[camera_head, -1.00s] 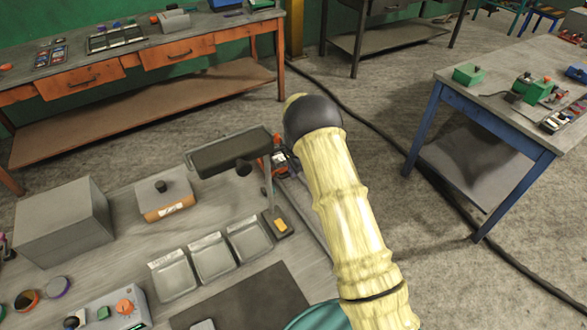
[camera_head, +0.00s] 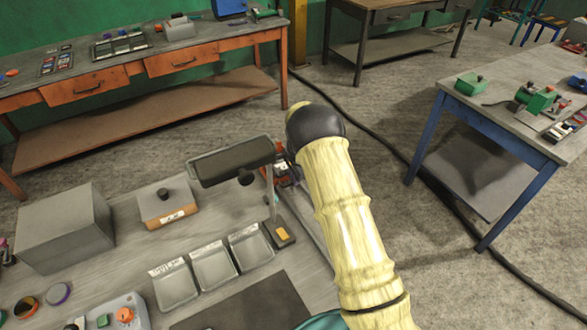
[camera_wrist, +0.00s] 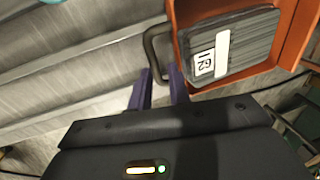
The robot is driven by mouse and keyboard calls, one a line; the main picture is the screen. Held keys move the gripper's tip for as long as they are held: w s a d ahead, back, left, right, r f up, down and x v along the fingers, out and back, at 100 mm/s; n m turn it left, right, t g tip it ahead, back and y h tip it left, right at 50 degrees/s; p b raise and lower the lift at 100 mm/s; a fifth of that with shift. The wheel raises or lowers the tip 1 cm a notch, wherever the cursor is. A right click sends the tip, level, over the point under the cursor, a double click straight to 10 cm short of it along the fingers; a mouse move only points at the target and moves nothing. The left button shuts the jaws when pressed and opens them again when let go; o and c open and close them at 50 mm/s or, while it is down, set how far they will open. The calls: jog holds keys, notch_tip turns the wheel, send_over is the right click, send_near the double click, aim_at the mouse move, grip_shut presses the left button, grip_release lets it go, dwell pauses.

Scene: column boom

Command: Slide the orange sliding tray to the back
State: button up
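The orange sliding tray (camera_wrist: 290,45) fills the upper right of the wrist view. A dark grey block (camera_wrist: 235,45) with a white number label lies in it. A dark looped handle (camera_wrist: 150,48) sticks out from the tray's left side. My gripper (camera_wrist: 160,72) has its two purple fingers apart, one on each side of the handle bar. A gap shows between the fingertips, and firm contact with the bar is not visible. In the head view only a small orange part of the tray (camera_head: 281,160) shows beside my arm; my gripper is hidden there.
The near workbench holds a grey box (camera_head: 66,228), an orange-fronted block (camera_head: 167,204), three shallow bins (camera_head: 213,266) and a dark panel on a post (camera_head: 232,163), close left of my arm.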

notch_tip(320, 180, up, 17)
jog(key=s+b, duration=0.2)
jog(key=shift+s+d+b, duration=0.35)
jog(key=shift+d, duration=0.05)
jog(key=s+d+n, duration=0.3)
jog(key=s+n, duration=0.1)
jog(key=s, duration=0.6)
jog(key=s+d+n, duration=0.3)
jog(key=s+n, duration=0.1)
jog(key=s, duration=0.6)
jog(key=s+d+n, duration=0.4)
jog(key=s+n, duration=0.1)
jog(key=s, duration=0.5)
jog(key=shift+f+t+h, duration=0.25)
jog(key=shift+t+h, duration=0.15)
jog(key=shift+w, duration=0.1)
jog(key=shift+s+a, duration=0.1)
jog(key=shift+s, duration=0.1)
